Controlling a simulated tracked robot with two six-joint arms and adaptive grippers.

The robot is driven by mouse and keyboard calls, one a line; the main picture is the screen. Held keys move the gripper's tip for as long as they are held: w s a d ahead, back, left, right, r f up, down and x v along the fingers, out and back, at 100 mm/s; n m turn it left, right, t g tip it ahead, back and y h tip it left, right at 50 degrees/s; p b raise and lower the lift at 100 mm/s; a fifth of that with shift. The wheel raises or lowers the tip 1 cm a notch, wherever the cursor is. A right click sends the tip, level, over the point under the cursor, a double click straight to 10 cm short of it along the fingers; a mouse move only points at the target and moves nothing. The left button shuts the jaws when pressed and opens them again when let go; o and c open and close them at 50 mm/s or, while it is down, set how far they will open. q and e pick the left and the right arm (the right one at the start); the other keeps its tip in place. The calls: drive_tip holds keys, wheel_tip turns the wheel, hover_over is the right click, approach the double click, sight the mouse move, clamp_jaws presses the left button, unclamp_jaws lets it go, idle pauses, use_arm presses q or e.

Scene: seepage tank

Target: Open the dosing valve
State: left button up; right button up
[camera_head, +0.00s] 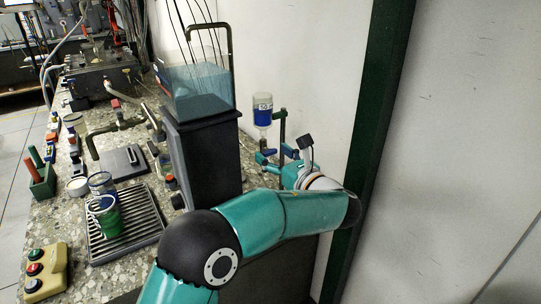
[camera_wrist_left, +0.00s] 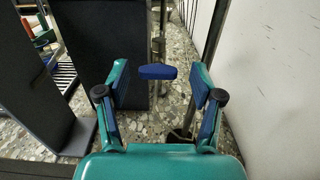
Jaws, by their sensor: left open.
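The dosing valve's blue handle (camera_wrist_left: 157,72) shows in the left wrist view as a short flat bar on a thin post, lying crosswise. My left gripper (camera_wrist_left: 159,90) is open, with one blue-padded finger on each side of the handle and a gap on both sides. The handle appears at or just beyond the fingertips; its exact depth is unclear. In the head view the left gripper (camera_head: 274,157) is below a dosing bottle (camera_head: 262,109) with blue liquid, and the handle is hard to tell from the blue finger pads. My right gripper is not in view.
A dark pedestal (camera_head: 203,160) carrying a clear tank (camera_head: 196,92) stands left of the gripper. A pale wall (camera_head: 290,60) and a dark green post (camera_head: 372,110) are close on the right. A drip tray (camera_head: 125,245) with cups lies farther left on the speckled counter.

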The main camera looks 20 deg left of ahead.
use_arm(q)
drive_tip(key=shift+w+a, duration=0.1)
drive_tip(key=shift+a, duration=0.05)
drive_tip(key=shift+a, duration=0.1)
drive_tip(key=shift+c, duration=0.4)
drive_tip(key=c, duration=1)
drive_tip(key=shift+d, duration=0.2)
drive_tip(key=shift+c, duration=0.4)
drive_tip(key=shift+a, duration=0.15)
